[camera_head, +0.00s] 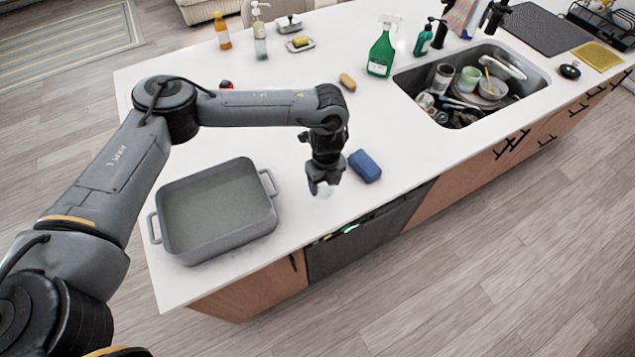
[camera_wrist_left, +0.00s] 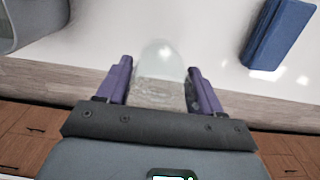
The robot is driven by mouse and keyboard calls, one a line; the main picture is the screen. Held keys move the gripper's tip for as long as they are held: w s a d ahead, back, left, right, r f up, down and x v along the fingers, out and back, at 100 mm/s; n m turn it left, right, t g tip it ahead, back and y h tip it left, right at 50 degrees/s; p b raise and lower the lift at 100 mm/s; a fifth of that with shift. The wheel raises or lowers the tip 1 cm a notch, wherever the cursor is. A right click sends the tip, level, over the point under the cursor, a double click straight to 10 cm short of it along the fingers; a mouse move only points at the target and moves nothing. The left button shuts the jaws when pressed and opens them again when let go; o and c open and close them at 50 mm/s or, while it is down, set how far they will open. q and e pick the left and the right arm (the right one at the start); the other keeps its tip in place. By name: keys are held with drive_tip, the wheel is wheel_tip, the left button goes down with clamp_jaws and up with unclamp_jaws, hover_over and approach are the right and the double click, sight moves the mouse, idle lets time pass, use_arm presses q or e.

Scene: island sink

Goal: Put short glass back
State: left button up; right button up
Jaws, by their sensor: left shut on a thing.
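The short glass (camera_wrist_left: 158,72) is clear and see-through. In the left wrist view it sits between the two purple finger pads of my left gripper (camera_wrist_left: 160,88). In the head view my left gripper (camera_head: 324,186) is at the front part of the white counter, between the grey pan and the blue sponge. It is shut on the glass, whose clear lower part (camera_head: 325,191) shows faintly beneath the fingers. I cannot tell whether the glass touches the counter. My right gripper is not seen.
A grey roasting pan (camera_head: 190,252) stands left of the gripper. A blue sponge (camera_head: 365,165) lies close on its right. A brown sponge (camera_head: 347,82) and green spray bottle (camera_head: 382,52) are farther back. The sink (camera_head: 535,83) at right holds several dishes.

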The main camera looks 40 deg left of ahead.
use_arm(q)
drive_tip(key=a+f, duration=0.1)
drive_tip(key=w+a+f, duration=0.1)
drive_tip(key=a, duration=0.1)
drive_tip(key=a+f, duration=0.1)
drive_tip(key=shift+w+a, duration=0.25)
drive_tip(key=shift+w, duration=0.05)
drive_tip(key=shift+f, duration=2)
drive_tip(key=shift+f, duration=0.15)
drive_tip(key=o, duration=1.2)
drive_tip(key=shift+c, duration=0.2)
